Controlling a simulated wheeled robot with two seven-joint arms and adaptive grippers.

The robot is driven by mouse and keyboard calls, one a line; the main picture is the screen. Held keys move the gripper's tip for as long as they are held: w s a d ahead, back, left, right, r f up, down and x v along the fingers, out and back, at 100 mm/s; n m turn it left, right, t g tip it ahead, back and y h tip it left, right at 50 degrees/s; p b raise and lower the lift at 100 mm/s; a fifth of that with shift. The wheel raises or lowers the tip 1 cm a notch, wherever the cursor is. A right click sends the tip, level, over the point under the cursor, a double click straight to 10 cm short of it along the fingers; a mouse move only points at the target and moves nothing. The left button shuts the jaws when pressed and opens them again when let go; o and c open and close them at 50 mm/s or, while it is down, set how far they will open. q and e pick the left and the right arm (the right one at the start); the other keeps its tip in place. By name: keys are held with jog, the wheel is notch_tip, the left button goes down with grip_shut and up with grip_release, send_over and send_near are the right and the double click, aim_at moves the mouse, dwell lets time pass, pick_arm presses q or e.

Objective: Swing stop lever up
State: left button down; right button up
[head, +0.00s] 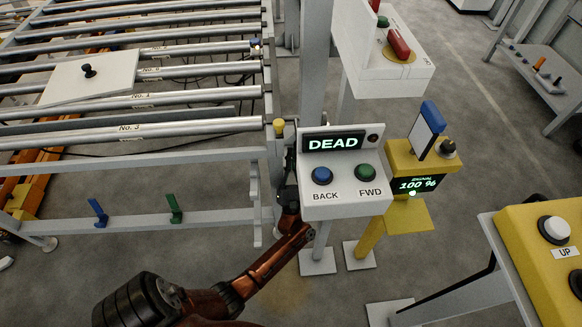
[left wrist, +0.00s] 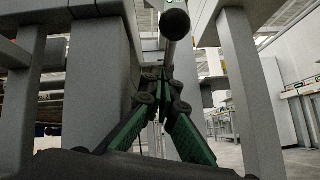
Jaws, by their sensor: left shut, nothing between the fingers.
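My left gripper (head: 290,172) is beside the left edge of the grey control box, next to the roller frame's end post, and is partly hidden there. In the left wrist view my left gripper (left wrist: 165,85) has its green-padded fingers together at the tips with nothing between them. Just above the tips, a grey bar with a dark round end (left wrist: 174,24) points toward the camera. I cannot tell for sure that it is the stop lever. A small yellow knob (head: 279,126) stands at the frame's end in the head view. My right gripper is not in view.
The grey control box (head: 347,203) reads DEAD, with BACK and FWD buttons. A yellow signal box (head: 400,160) stands right of it, and a yellow UP panel (head: 535,240) at lower right. Rollers (head: 170,130) fill the upper left, with a white plate (head: 110,78) on them.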

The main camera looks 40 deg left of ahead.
aim_at(295, 145)
pick_arm(q)
jog(key=shift+s+d+r, duration=0.2)
jog(key=shift+d+r, duration=0.7)
jog(key=shift+r, duration=0.3)
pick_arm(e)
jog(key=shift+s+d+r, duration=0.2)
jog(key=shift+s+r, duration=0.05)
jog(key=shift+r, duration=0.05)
